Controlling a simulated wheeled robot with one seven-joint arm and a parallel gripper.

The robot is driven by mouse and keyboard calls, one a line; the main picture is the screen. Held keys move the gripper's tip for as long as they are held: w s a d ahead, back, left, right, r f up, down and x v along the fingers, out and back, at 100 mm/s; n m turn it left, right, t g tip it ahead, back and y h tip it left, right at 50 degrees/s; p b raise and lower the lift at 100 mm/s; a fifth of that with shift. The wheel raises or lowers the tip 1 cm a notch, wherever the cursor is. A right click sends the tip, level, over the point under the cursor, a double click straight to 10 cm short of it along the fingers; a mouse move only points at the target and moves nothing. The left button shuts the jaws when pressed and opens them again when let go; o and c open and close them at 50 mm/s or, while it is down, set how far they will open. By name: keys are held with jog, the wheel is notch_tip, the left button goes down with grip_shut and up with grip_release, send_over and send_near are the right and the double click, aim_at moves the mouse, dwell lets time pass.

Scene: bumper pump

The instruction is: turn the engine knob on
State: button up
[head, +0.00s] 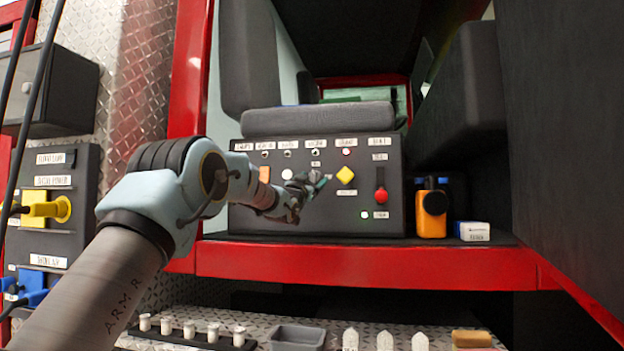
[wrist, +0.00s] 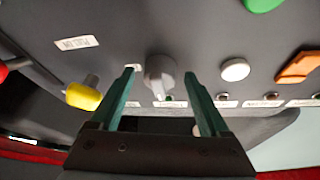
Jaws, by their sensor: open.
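A grey rotary knob (wrist: 160,75) with a raised ridge sits on the dark control panel (head: 330,222). It is the only such knob I see, and its label is not readable. In the wrist view my open gripper (wrist: 160,82) has one green finger to each side of the knob, with gaps on both sides. Whether the fingertips reach past its face is hard to tell. In the head view my gripper (head: 318,183) is in front of the panel's middle and hides the knob.
Near the knob are a yellow knob (head: 345,175), a white button (wrist: 235,70), an orange switch (wrist: 298,67) and a green button (wrist: 262,4). A red-tipped lever (head: 381,196) is further right. An orange device (head: 431,212) and white box (head: 474,231) stand beside the panel.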

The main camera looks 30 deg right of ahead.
grip_shut()
dwell(0.6)
